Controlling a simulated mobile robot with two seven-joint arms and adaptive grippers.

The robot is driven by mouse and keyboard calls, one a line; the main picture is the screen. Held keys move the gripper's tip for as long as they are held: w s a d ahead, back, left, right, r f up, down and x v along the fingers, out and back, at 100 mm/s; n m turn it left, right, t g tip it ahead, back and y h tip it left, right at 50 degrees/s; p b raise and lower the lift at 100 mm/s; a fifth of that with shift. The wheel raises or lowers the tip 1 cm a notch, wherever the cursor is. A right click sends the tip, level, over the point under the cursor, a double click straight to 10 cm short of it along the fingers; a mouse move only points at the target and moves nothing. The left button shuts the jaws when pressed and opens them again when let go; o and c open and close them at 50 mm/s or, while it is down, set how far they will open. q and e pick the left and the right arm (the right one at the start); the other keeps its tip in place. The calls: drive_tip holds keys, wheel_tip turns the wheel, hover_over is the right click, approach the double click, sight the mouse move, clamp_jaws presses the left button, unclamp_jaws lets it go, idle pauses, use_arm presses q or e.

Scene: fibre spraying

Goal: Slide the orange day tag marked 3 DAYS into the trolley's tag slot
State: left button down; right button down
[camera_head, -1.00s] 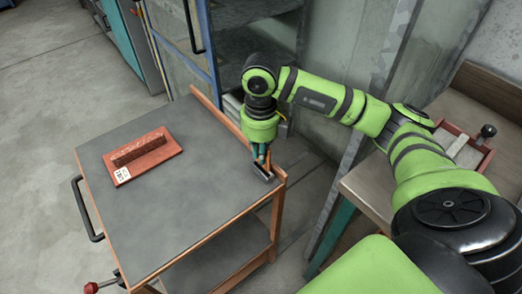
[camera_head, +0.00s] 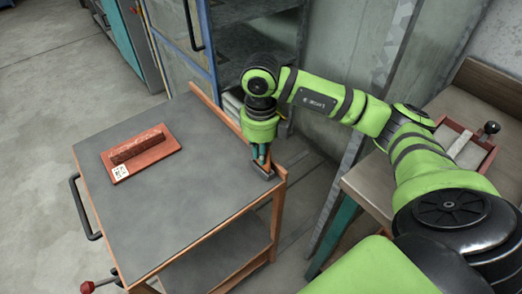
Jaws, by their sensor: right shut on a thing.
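The trolley (camera_head: 190,215) has a grey top and an orange-brown frame. My right gripper (camera_head: 262,160) points down over the trolley's right corner. It is shut on the orange day tag (camera_head: 267,158), of which only a thin orange sliver shows by the fingers. The small dark tag slot (camera_head: 265,172) sits right below the fingertips at the trolley's edge. The tag's lower end is at or just above the slot; I cannot tell if it is inside. The 3 DAYS marking is not readable. My left gripper is not in view.
A red-brown plate with a raised bar (camera_head: 141,151) and a white label lies on the trolley top. A wooden bench (camera_head: 375,190) with a red tray (camera_head: 488,160) stands at the right. A cabinet with shelves (camera_head: 255,40) stands behind. Most of the trolley top is clear.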

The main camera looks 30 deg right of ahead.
drive_tip(key=shift+f+b, duration=0.9)
drive_tip(key=shift+f, duration=0.2)
drive_tip(key=c, duration=1.2)
unclamp_jaws()
drive_tip(key=shift+r, duration=0.1)
wheel_tip(320, 180, up, 12)
